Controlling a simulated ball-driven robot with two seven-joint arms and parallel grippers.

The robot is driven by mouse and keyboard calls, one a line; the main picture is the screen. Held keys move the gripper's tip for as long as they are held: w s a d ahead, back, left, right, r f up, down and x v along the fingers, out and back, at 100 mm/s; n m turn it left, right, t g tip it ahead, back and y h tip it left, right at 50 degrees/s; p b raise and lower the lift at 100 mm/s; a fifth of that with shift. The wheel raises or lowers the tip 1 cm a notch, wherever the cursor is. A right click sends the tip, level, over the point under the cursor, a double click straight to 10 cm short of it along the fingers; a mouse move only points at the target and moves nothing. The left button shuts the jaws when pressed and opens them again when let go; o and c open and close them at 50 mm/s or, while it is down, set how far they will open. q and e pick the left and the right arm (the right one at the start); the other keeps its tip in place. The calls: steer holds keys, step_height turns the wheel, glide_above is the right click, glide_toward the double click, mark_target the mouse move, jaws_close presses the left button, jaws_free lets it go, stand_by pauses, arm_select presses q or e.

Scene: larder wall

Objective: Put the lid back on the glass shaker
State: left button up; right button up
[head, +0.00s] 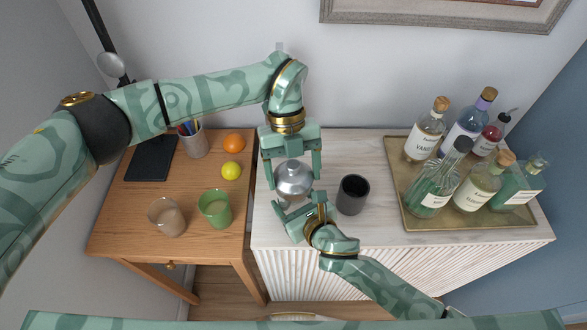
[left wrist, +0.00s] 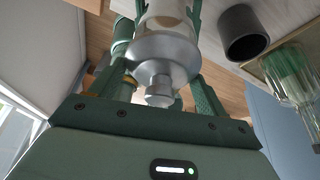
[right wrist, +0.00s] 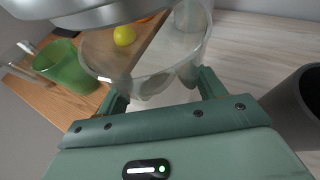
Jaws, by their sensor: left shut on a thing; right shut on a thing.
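My left gripper (head: 292,176) is shut on the silver domed lid (head: 293,182), holding it from above. The lid's round knob points back at the camera in the left wrist view (left wrist: 158,88). My right gripper (head: 299,204) is shut on the clear glass shaker (right wrist: 150,65), over the front edge of the pale cabinet. In the head view the lid and grippers hide most of the glass. In the right wrist view the glass's open rim shows below the lid (right wrist: 75,8), which is at the upper left. I cannot tell whether lid and rim touch.
A dark grey cup (head: 353,196) stands close to the right of the grippers. A brass tray (head: 398,190) of bottles is farther right.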

arm_select(q)
steer(key=shift+f, duration=0.1)
steer(key=shift+f, duration=0.8)
steer(key=shift+f, duration=0.65)
steer(key=o, duration=1)
steer(key=shift+o, duration=0.2)
steer(key=shift+r, duration=0.1)
steer(key=v, duration=1.2)
